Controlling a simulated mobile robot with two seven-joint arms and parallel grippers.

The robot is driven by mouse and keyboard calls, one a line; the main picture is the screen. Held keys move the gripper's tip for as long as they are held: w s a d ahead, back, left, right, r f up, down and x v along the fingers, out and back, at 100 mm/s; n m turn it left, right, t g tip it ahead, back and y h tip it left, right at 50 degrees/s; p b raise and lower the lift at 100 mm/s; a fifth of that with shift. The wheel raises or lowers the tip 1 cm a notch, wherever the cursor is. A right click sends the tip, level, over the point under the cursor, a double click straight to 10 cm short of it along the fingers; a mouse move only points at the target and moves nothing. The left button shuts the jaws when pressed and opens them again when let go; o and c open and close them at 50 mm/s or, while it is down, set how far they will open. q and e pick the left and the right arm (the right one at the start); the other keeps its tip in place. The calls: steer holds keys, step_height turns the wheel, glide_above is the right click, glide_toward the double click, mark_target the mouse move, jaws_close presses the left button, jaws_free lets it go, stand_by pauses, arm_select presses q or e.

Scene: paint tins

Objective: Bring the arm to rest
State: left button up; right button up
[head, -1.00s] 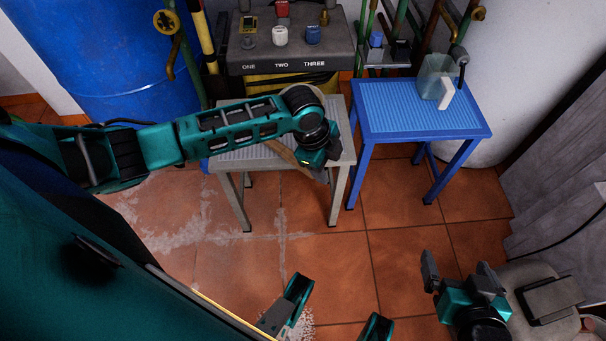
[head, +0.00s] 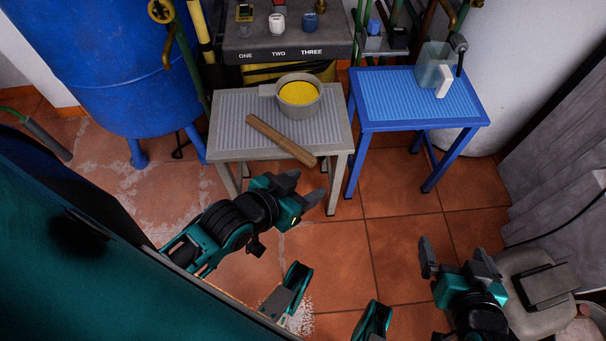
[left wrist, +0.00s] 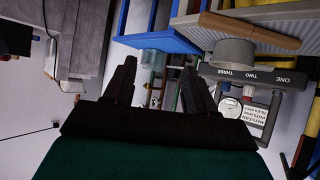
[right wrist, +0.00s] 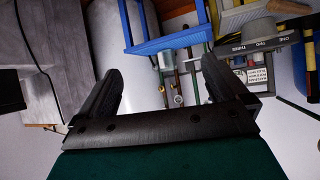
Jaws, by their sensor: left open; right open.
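My left gripper (head: 302,191) is open and empty in the head view, over the floor in front of the grey table (head: 232,155). Its fingers (left wrist: 158,85) also show apart, with nothing between them, in the left wrist view. My right gripper (head: 458,262) is open and empty over the floor at the lower right. Its spread fingers (right wrist: 160,90) show in the right wrist view. Both grippers are apart from the tables and what stands on them.
A grey pot of yellow paint (head: 299,94) and a wooden stick (head: 281,140) are on the grey table. A clear jug (head: 434,68) stands on the blue table (head: 400,100). A grey panel (head: 285,45) with small tins is behind. Tiled floor between is clear.

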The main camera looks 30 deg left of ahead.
arm_select(q)
step_height(320, 180, up, 9)
steer(key=s+a+p, duration=0.1)
steer(key=a+p, duration=0.1)
steer(key=p, duration=1)
steer(key=shift+a+f+y+p, duration=0.2)
steer(key=shift+a+y+p, duration=0.15)
steer(key=shift+y+p, duration=0.05)
arm_select(e)
steer(key=s+d+r+h, duration=0.1)
steer(key=d+r, duration=0.2)
steer(key=r, duration=0.5)
steer(key=shift+s+r, duration=0.2)
steer(key=shift+s, duration=0.05)
arm_select(q)
steer(key=shift+s, duration=0.1)
arm_select(e)
steer(key=shift+d, duration=0.1)
